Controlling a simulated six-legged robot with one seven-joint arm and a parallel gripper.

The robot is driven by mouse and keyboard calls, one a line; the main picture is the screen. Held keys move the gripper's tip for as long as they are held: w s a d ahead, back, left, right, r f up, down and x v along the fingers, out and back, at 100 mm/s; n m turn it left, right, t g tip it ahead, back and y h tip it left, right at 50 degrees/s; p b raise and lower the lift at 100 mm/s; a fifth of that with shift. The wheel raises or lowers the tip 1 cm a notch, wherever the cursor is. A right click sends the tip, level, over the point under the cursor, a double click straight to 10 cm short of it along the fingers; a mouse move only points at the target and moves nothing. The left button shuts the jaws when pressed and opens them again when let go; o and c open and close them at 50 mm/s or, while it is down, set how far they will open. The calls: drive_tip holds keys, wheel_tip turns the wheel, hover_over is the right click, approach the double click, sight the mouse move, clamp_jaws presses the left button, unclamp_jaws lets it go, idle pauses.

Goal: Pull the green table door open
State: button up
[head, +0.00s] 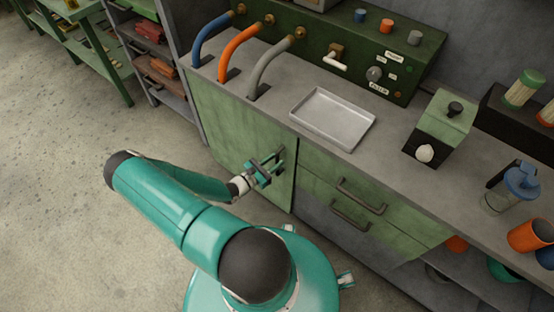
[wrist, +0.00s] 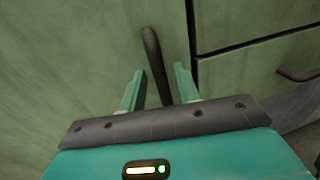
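The green table door (head: 230,134) is the cabinet front at the left of the workbench, and it looks flush with the frame. Its dark vertical handle (wrist: 152,50) is near the door's right edge. My gripper (head: 267,168) is at the handle in the head view. In the wrist view my gripper (wrist: 160,70) is open, with one finger on each side of the handle and gaps visible between them. The handle's lower part runs down between the fingers. The handle is mostly hidden behind my gripper in the head view.
The grey worktop holds a metal tray (head: 332,118), a green-black box (head: 440,128) and an orange cup (head: 530,236). A shelf rack (head: 155,50) stands left. The floor left of the door is clear.

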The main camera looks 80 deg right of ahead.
drive_tip(key=shift+x, duration=0.8)
clamp_jaws()
